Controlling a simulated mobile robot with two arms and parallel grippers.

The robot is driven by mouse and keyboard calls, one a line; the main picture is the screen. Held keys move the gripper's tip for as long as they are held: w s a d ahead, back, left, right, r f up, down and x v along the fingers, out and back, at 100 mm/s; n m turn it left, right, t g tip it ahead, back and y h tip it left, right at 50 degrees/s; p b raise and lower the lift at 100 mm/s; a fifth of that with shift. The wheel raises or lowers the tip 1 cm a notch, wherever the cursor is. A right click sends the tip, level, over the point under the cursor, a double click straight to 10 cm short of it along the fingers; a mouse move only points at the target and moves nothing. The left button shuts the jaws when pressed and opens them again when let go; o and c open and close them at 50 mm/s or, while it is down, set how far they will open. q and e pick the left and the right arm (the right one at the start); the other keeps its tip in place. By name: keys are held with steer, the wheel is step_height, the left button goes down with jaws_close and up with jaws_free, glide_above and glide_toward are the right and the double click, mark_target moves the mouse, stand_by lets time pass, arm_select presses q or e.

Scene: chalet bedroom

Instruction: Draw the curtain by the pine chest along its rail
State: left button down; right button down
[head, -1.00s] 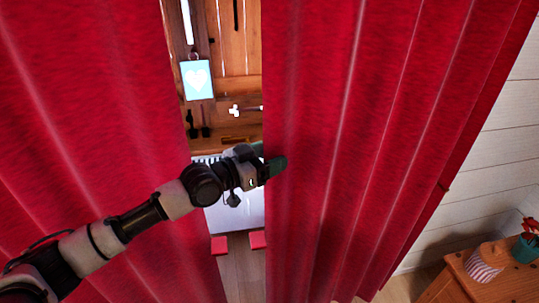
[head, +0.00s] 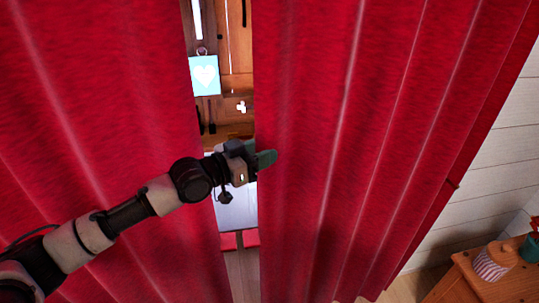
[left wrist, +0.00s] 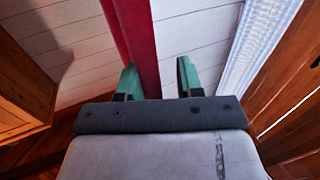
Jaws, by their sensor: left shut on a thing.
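Two red curtains hang in front of me in the head view. The right curtain (head: 350,150) hangs on the side of the wooden chest (head: 470,280), which shows at the lower right. The left curtain (head: 100,110) hangs across a narrow gap. My left gripper (head: 266,159) reaches over this gap and is shut on the right curtain's left edge. In the left wrist view, the red cloth (left wrist: 140,40) passes between the green fingertips (left wrist: 159,78). My right gripper is not in view.
A striped pot (head: 490,264) stands on the chest. White planks (head: 480,180) line the wall at right.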

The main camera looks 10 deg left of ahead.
arm_select(q)
steer(key=shift+d, duration=0.2)
steer(key=c, duration=1)
jaws_free()
steer(key=shift+w+d, duration=0.15)
steer(key=shift+d, duration=0.1)
steer(key=shift+o, duration=1.1)
steer(key=shift+d, duration=0.1)
steer(key=shift+a, duration=0.2)
